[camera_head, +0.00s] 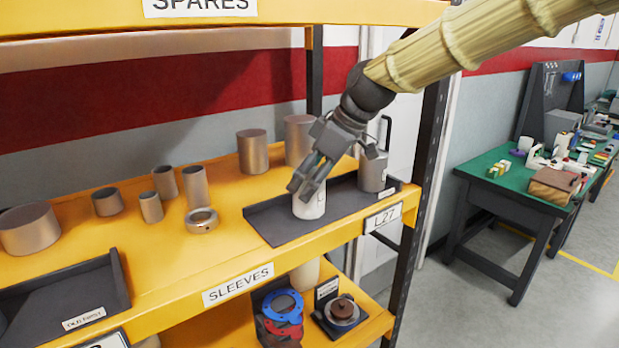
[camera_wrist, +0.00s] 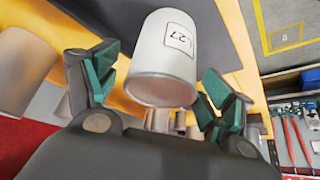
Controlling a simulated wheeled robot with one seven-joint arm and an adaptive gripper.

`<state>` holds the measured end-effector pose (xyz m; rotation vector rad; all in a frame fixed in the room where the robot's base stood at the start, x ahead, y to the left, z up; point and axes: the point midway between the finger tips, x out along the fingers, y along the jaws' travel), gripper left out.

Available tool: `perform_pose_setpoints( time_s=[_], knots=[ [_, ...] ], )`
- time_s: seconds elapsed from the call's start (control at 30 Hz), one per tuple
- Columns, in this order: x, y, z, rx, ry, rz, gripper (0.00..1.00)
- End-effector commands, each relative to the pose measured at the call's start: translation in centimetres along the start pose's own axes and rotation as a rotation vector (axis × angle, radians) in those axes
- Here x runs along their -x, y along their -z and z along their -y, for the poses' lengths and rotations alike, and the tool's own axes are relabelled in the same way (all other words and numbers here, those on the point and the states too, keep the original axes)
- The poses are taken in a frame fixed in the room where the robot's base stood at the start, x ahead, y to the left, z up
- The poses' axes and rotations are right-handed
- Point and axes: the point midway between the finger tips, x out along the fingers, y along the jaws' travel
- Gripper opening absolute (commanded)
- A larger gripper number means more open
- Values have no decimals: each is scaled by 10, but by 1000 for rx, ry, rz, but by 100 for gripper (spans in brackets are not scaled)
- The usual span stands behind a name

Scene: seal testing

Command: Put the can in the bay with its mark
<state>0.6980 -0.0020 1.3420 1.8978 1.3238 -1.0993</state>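The white can (camera_head: 309,206) stands on the dark tray (camera_head: 270,224) of the bay on the middle shelf. The bay's edge label (camera_head: 383,217) reads L27. The wrist view shows the can (camera_wrist: 165,60) with a label (camera_wrist: 179,40) reading L27. My gripper (camera_head: 306,188) is at the can from above, its fingers hiding part of it. In the wrist view the green finger pads of my gripper (camera_wrist: 159,88) are spread on either side of the can. A gap shows at the left pad; contact at the right pad is unclear.
A grey canister (camera_head: 372,173) stands at the tray's right end, close to my gripper. Several metal cylinders (camera_head: 252,152) and a ring (camera_head: 202,220) stand on the shelf to the left. A shelf upright (camera_head: 424,150) is at the right; the upper SPARES shelf (camera_head: 100,20) is overhead.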

Motion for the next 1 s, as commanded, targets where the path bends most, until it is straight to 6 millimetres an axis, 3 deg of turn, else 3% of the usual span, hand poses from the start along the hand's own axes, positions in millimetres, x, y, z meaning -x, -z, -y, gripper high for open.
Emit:
perform_pose_setpoints(
  time_s=[0.37, 1.0],
  knots=[
    [7, 1, 0, 0, -2, -2, 82],
    [108, 1, 0, 0, -2, -1, 82]
  ],
)
